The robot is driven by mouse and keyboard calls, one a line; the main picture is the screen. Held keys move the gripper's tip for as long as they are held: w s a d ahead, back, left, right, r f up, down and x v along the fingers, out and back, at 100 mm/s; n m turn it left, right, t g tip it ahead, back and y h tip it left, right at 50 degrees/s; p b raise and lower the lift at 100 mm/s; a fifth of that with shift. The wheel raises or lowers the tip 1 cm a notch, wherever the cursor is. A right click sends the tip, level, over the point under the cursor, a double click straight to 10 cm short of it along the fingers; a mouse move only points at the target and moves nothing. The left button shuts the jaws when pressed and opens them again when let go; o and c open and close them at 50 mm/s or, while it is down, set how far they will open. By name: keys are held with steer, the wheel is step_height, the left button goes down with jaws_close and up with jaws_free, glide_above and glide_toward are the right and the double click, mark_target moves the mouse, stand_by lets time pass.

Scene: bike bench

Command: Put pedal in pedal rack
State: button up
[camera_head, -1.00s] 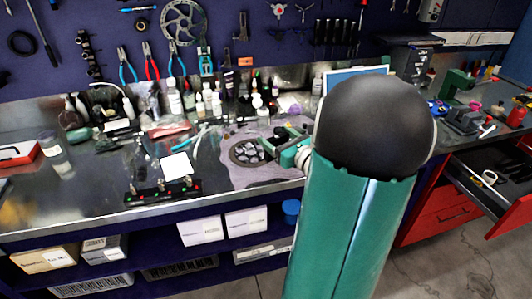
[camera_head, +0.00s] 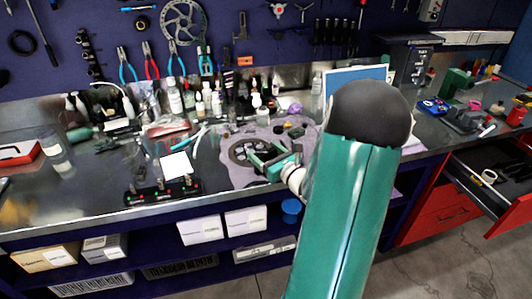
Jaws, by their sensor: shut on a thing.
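My gripper (camera_head: 264,160), green, is over the right part of a dark round tray (camera_head: 236,153) with silvery pieces on a grey mat. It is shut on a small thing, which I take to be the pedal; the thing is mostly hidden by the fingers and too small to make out. A low black rack-like stand (camera_head: 162,192) with small red and green marks and short upright ends stands near the bench's front edge, left of my gripper. It may be the pedal rack; I cannot tell for certain.
A white card (camera_head: 177,166) lies just behind the black stand. A red toolbox (camera_head: 18,153) is at far left, and an open drawer (camera_head: 490,185) juts out at right. Bare metal (camera_head: 60,205) shows at front left.

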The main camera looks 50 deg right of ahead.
steer(key=o, duration=1.1)
steer(key=shift+c, duration=0.2)
